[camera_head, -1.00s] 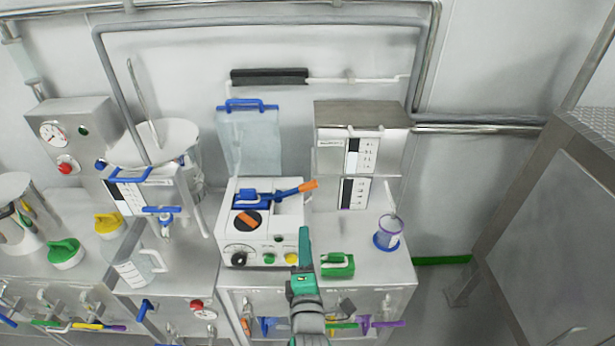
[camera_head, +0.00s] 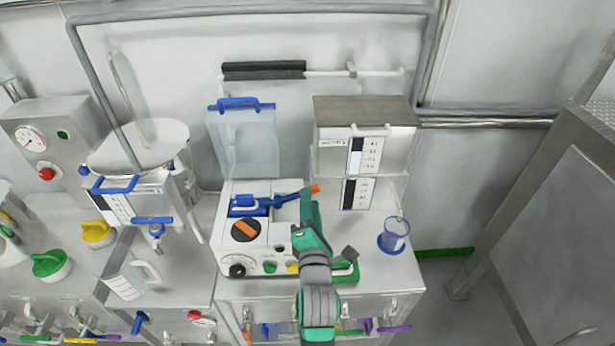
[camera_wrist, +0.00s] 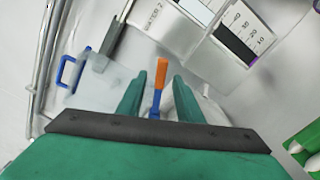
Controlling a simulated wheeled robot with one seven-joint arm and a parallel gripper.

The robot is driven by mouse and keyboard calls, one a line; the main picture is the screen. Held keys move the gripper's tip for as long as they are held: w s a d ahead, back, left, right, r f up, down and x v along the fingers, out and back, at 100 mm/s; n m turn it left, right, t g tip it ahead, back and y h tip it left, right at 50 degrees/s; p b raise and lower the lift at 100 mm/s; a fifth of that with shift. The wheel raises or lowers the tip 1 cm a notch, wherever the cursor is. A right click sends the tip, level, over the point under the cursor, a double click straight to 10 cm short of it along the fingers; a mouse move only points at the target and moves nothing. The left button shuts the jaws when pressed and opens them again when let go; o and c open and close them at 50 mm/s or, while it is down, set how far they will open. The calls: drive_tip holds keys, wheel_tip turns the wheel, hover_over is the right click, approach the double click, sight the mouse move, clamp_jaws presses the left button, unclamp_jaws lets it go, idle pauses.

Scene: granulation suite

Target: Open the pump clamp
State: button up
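The pump (camera_head: 229,262) is a white box on the steel bench, with an orange-and-black knob on its front. Its blue clamp (camera_head: 250,204) lies across the top, and the clamp's lever ends in an orange tip (camera_head: 314,189) at the right. My gripper (camera_head: 308,194) is over the pump's right side, close to the orange tip. In the wrist view my gripper (camera_wrist: 158,84) has its two green fingers apart, with the orange tip (camera_wrist: 160,73) showing between them. I cannot tell if either finger touches it. The clamp body is mostly hidden in the wrist view.
A clear panel with a blue handle (camera_head: 240,104) stands behind the pump. A steel cabinet with scales (camera_head: 365,153) stands at right rear.

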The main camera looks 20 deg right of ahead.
sight(312, 193)
drive_tip(key=x, duration=0.6)
drive_tip(key=shift+w+d, duration=0.3)
drive_tip(key=shift+d, duration=0.1)
drive_tip(key=shift+x, duration=1)
